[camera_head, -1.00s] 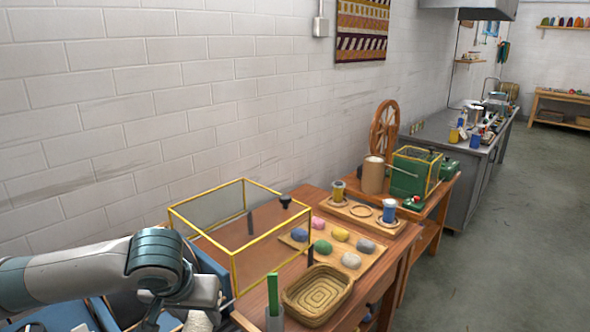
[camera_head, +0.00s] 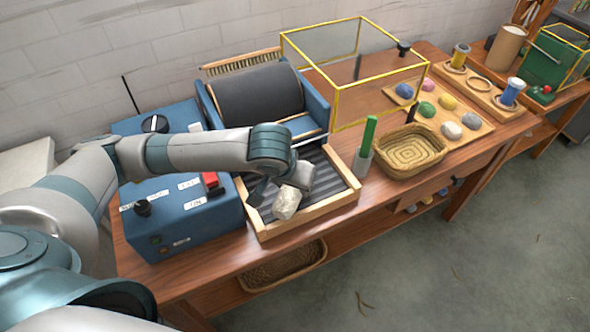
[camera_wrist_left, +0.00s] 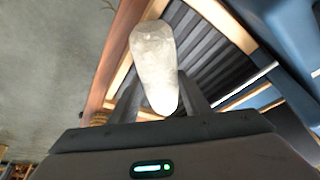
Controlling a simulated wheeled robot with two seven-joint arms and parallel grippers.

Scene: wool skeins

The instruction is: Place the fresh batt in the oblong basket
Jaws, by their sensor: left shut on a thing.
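The fresh batt, a pale off-white roll (camera_head: 286,203), is in my left gripper (camera_head: 282,188) above the slatted wooden-framed tray of the blue machine. In the left wrist view the batt (camera_wrist_left: 153,62) stands out between the two fingers, which are shut on it. I cannot tell whether its lower end touches the tray. A woven oblong basket (camera_head: 437,150) with rounded corners sits on the table, to the right of the gripper and apart from it. It looks empty. My right gripper is not in view.
A grey cup with a green-handled tool (camera_head: 365,160) stands between the tray (camera_head: 310,220) and the basket. Behind are a yellow-edged clear box (camera_head: 335,105) and a board of coloured wool balls (camera_head: 480,133). Another woven basket (camera_head: 262,284) is on the shelf below.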

